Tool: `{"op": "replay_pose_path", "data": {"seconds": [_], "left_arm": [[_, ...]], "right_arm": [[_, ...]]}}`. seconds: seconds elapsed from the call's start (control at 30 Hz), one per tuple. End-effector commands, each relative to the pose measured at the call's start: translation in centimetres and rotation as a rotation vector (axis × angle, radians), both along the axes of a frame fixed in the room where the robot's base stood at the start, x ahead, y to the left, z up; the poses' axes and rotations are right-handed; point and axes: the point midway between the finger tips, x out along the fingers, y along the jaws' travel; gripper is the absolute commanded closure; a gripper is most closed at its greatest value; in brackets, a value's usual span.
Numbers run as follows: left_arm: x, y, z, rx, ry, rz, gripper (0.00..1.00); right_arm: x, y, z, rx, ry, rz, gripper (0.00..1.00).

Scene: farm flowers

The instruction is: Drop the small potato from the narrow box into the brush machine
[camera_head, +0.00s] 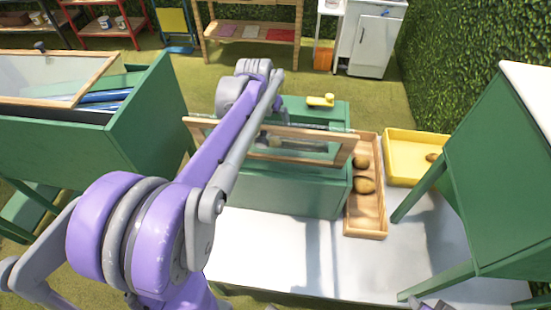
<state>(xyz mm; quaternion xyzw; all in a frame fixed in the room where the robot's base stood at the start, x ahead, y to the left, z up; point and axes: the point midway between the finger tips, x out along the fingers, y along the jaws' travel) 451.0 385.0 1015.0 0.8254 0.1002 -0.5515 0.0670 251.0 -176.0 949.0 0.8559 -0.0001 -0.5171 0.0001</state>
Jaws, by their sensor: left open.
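The narrow wooden box (367,221) lies on the white table right of the brush machine. A smaller potato (361,162) lies in it, with a larger potato (364,185) just nearer to me. The brush machine (285,192) is a green box with a wood-framed clear panel across its top and a yellow handle (320,100) behind. My left arm reaches over the machine's left part. My left gripper (263,139) is open and mostly hidden behind my forearm, near the clear panel and away from the narrow box. My right gripper cannot be made out.
A green stand (500,180) rises at the right. A green bin (150,120) stands at the left. The white table (270,245) is clear in front of the machine.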

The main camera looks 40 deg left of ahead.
Motion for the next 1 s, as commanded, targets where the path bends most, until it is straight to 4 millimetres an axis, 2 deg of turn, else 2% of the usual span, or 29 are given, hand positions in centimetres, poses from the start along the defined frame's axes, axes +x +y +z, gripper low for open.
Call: {"op": "replay_pose_path", "data": {"seconds": [0.03,0.2,0.4,0.57,1.0], "left_arm": [[0.0,0.0,1.2,0.0,-0.001,0.0,0.03],[0.0,0.0,4.6,0.0,-0.001,0.0,0.03],[0.0,0.0,7.2,0.0,0.0,0.0,0.03],[0.0,0.0,7.9,0.0,0.0,0.0,0.03],[0.0,0.0,7.9,0.0,0.0,0.0,0.03]], "right_arm": [[0.1,0.0,0.2,0.0,-0.001,0.0,0.5],[0.2,0.0,0.4,0.0,-0.003,0.0,0.5],[0.2,0.0,0.6,0.0,-0.004,0.0,0.5],[0.2,0.0,0.6,0.0,-0.005,0.0,0.5],[0.2,0.0,0.6,0.0,-0.005,0.0,0.5]]}}
